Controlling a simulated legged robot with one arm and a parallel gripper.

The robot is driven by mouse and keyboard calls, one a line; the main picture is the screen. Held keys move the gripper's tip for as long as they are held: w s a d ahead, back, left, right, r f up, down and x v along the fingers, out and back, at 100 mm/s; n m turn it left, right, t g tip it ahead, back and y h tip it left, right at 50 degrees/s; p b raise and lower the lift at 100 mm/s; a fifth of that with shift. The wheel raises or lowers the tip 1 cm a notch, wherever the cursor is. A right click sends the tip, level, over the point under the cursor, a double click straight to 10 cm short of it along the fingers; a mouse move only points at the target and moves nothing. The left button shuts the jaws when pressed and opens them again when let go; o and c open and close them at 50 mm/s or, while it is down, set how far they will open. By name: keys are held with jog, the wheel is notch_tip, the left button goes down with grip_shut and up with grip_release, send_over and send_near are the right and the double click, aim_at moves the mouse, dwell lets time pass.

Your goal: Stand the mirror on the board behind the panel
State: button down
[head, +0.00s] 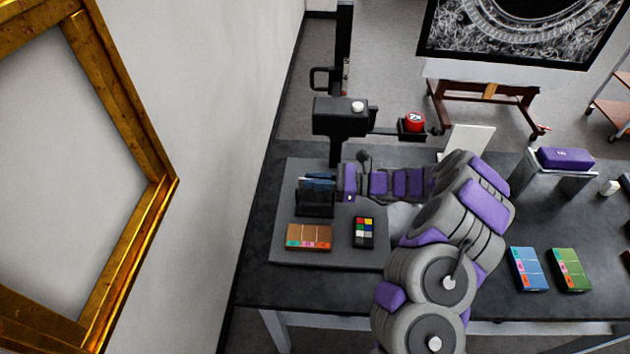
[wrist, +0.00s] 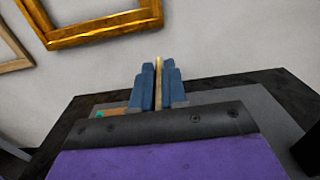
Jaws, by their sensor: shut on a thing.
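My gripper (head: 322,181), with blue fingers, is over the left part of the dark grey board (head: 283,250). It is just behind a black stand (head: 315,207). In the wrist view, my gripper (wrist: 158,88) is shut on a thin, tan-edged plate (wrist: 159,75), seen edge-on and upright between the fingers. I cannot tell from its edge whether it is the mirror or the panel. A brown panel (head: 309,236) with coloured swatches lies flat on the board's front left. The held plate's faces are hidden, and I cannot tell whether it touches the board.
A colour chart (head: 364,232) lies on the board. A black column-mounted device (head: 340,117) with a red-topped arm (head: 414,122) rises behind. A white upright sheet (head: 468,141) stands behind my arm. Blue (head: 528,268) and green (head: 570,269) swatch cards lie right. A gilt frame (head: 155,205) hangs left.

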jog(key=shift+d, duration=0.1)
jog(key=c, duration=1.3)
grip_release()
jog(key=shift+d, duration=0.1)
jog(key=shift+c, duration=0.2)
jog(key=shift+o, duration=0.9)
jog(key=shift+a, duration=0.2)
jog(key=d+p, duration=0.3)
jog(key=d, duration=0.9)
jog(key=shift+s, duration=0.2)
